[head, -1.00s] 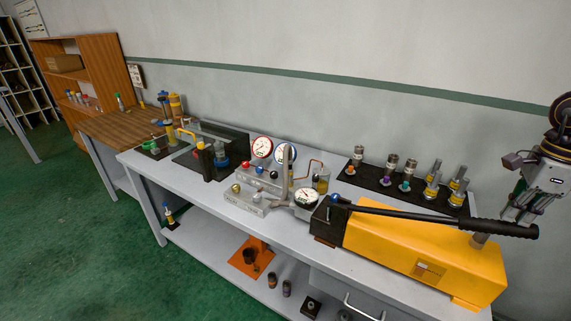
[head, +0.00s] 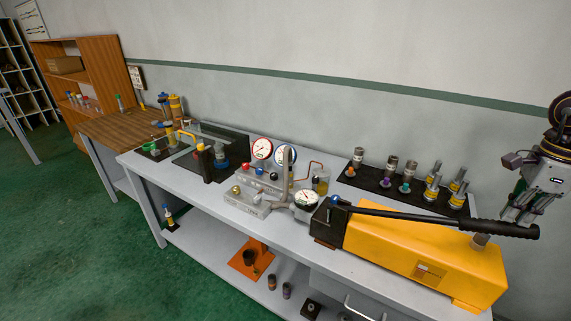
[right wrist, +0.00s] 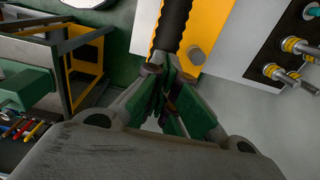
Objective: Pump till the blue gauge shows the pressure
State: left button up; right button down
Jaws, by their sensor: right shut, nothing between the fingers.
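The yellow hand pump (head: 400,244) lies on the bench. Its long black lever (head: 440,219) is low, running along the top of the pump to a ribbed grip at the right. The blue-rimmed gauge (head: 285,155) stands on the manifold block; its needle is too small to read. My right gripper (head: 517,214) is by the grip end of the lever, shut and empty. In the right wrist view the closed fingers (right wrist: 174,98) are close to the black grip (right wrist: 173,24), not around it. My left gripper is out of view.
A red-rimmed gauge (head: 262,149) stands left of the blue one, and a white-faced gauge (head: 306,199) sits by the pump. A black mat (head: 372,184) with several fittings lies behind the pump. The drawer handle (head: 364,309) is below the bench top.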

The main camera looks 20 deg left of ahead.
jog(key=shift+a+r+p, duration=0.3)
jog(key=shift+r+p, duration=0.05)
jog(key=shift+r, duration=0.8)
notch_tip(320, 180, up, 5)
jog(key=p, duration=0.3)
dwell(0.3)
jog(key=shift+f, duration=0.1)
dwell(0.4)
